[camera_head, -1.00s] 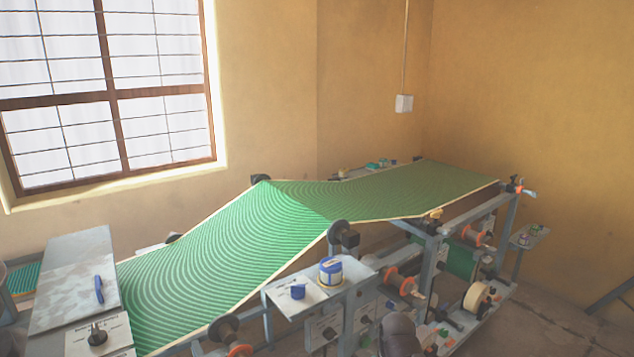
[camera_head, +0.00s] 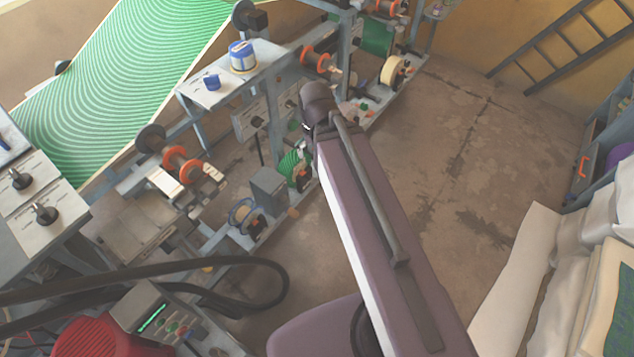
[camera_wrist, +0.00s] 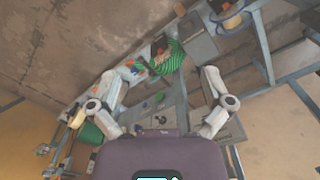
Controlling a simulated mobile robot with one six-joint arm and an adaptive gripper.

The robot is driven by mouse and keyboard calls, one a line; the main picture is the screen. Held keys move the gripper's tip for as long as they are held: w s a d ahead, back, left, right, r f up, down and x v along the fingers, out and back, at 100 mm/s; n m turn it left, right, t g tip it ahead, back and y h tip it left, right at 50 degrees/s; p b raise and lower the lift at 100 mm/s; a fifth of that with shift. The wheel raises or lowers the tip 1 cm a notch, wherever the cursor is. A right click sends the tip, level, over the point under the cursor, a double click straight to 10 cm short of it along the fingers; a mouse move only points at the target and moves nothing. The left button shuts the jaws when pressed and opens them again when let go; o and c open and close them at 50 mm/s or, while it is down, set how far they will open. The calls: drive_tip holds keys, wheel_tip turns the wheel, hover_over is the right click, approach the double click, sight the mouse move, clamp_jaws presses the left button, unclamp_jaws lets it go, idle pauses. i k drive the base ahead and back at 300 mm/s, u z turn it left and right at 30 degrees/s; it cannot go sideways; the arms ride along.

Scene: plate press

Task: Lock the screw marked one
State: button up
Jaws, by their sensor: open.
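The screw marked one cannot be picked out; no number is legible in either view. In the head view, grey plates with black knobs (camera_head: 252,121) are fixed to the side of the press frame, below a small shelf. My gripper (camera_wrist: 159,73) shows in the wrist view with its two fingers spread wide apart and nothing between them touching them. Beyond the fingers are a green striped roll (camera_wrist: 167,57) and grey plates of the press. In the head view my arm reaches to the press side, and its wrist hides the gripper.
The green striped belt (camera_head: 120,75) runs along the press. Orange-ended rollers (camera_head: 182,165) and black hoses (camera_head: 230,262) stick out. The floor (camera_head: 470,150) right of my arm is clear.

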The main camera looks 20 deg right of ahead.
sight(313, 180)
drive_tip(key=u, duration=0.3)
drive_tip(key=k, duration=0.9)
drive_tip(key=u, duration=0.25)
